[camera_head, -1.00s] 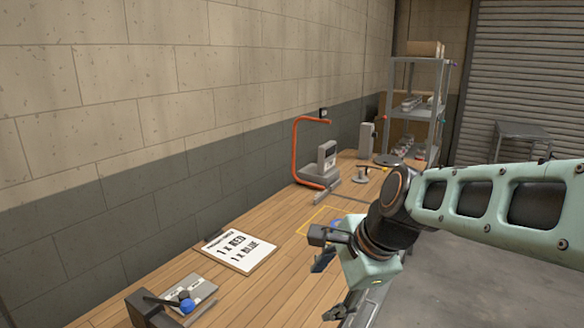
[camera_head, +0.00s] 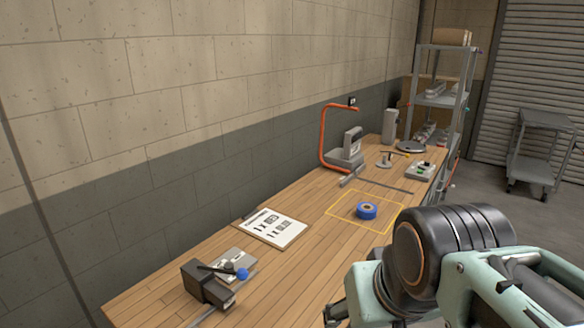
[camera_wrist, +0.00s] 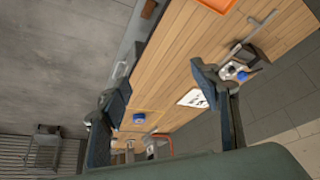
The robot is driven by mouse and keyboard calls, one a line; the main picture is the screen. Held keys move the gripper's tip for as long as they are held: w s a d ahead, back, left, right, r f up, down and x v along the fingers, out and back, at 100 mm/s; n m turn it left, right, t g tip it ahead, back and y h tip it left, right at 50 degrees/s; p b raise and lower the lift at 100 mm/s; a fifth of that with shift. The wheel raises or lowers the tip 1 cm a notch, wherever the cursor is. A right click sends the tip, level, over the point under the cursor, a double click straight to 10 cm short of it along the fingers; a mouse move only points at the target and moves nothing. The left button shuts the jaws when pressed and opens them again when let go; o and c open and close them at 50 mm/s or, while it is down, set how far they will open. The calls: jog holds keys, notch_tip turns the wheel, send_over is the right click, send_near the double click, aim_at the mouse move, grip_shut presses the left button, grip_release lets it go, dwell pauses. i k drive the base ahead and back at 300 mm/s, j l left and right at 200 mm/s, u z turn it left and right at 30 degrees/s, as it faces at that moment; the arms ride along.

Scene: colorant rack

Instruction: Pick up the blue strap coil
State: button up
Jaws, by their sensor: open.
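The blue strap coil (camera_head: 366,211) lies flat on the wooden workbench, inside a yellow outlined rectangle (camera_head: 340,217). It is a blue ring with a tan centre. In the wrist view, the coil (camera_wrist: 139,118) shows between my two dark fingers, some way beyond them. My gripper (camera_wrist: 160,88) is open and empty, its fingers spread wide. In the head view, my arm is at the lower right, in front of the bench, and the gripper is only partly in view at the bottom edge. The coil is apart from the gripper and fully visible in the head view.
A white sign board (camera_head: 272,229) lies left of the rectangle. A dark block-shaped device (camera_head: 207,284) and a small tray with a blue knob (camera_head: 241,274) stand nearer. An orange-framed device (camera_head: 345,150) stands at the back by the wall. Bench around the coil is clear.

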aim_at(365, 210)
jog(key=i+l, duration=0.25)
jog(key=l, duration=0.15)
jog(key=i+l, duration=0.2)
jog(key=l, duration=0.2)
jog(key=i+l, duration=0.25)
jog(key=l, duration=0.15)
jog(key=i+l+u, duration=0.1)
jog(key=l, duration=0.3)
jog(key=i+l, duration=0.55)
jog(key=l, duration=0.3)
jog(key=i+l, duration=0.2)
jog(key=l, duration=0.2)
jog(key=i+l, duration=0.2)
jog(key=l, duration=0.25)
jog(key=i+j+u, duration=0.05)
